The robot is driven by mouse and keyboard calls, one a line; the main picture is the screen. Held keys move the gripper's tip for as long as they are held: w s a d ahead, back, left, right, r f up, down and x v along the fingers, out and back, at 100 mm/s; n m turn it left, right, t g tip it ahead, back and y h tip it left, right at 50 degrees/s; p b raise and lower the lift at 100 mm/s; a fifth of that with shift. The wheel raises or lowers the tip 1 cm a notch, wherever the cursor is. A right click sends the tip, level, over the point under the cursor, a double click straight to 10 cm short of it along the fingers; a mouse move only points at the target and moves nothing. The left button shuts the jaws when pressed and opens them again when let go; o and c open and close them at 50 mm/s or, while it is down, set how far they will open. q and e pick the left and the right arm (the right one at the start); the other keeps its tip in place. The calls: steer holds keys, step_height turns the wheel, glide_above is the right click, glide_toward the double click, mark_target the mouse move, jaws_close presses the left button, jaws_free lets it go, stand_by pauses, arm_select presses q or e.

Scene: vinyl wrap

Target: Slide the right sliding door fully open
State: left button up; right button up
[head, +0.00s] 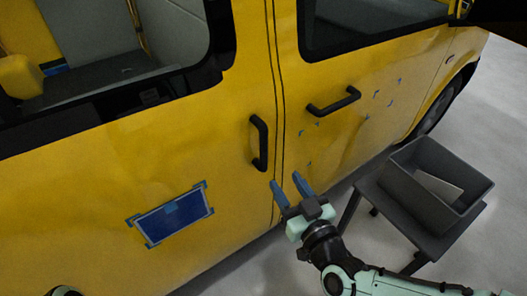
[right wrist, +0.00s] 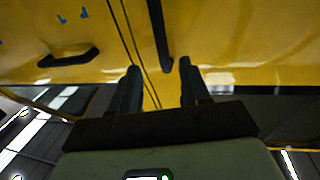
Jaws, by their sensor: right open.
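The yellow van's sliding door (head: 180,120) fills the left of the head view and looks closed, its front edge meeting a dark vertical seam. Its black upright handle (head: 259,143) is near that edge. My right gripper (head: 286,180) is open and empty, below and slightly right of the handle, with blue fingertips pointing up toward the van. In the right wrist view, the handle's end (right wrist: 163,50) shows between and beyond the two spread fingers (right wrist: 158,85); no contact is visible. My left gripper is not in view; only a bit of my arm shows at bottom left.
A second black handle (head: 334,101), lying nearly level, is on the panel right of the seam, with small blue tape bits around it. A taped blue panel (head: 172,215) is on the door. A grey bin (head: 436,185) stands on a dark stand right of my gripper.

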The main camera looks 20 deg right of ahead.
mark_target(265, 152)
steer(key=w, duration=0.4)
steer(key=w+a+p, duration=0.1)
steer(key=w, duration=0.3)
steer(key=w+a+p, duration=0.1)
steer(key=w, duration=0.4)
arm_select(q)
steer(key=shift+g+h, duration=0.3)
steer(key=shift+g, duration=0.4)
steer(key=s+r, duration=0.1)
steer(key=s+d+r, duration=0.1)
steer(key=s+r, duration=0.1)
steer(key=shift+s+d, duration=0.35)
arm_select(e)
steer(key=shift+s, duration=0.1)
jaws_close()
